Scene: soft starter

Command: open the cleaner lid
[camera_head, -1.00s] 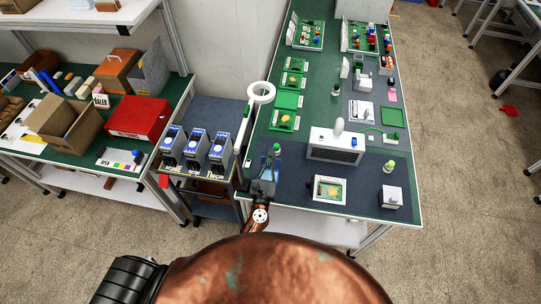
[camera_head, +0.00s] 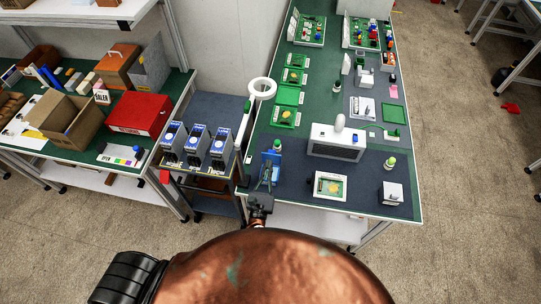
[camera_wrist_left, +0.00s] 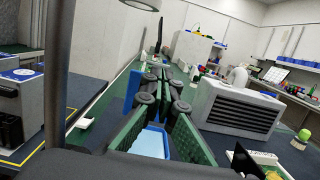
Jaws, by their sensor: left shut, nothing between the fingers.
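A blue panel (camera_head: 271,158) shows at the near left corner of the long bench, just beyond my left gripper (camera_head: 266,172). I take it for the cleaner lid, but its label and hinge are too small to see. In the left wrist view the blue panel (camera_wrist_left: 133,88) stands upright just left of my left gripper (camera_wrist_left: 166,76), whose fingers are shut and empty. A light blue surface (camera_wrist_left: 151,143) lies below the fingers. The fingers partly hide the panel's lower part; contact cannot be told. My right gripper is not in view.
A white vented box (camera_head: 337,142) stands to the right, with a framed green board (camera_head: 330,186) nearer me. A green-capped bottle (camera_head: 277,147) is behind the blue panel. A ring lamp (camera_head: 262,88) and several grey units (camera_head: 196,147) are at the left.

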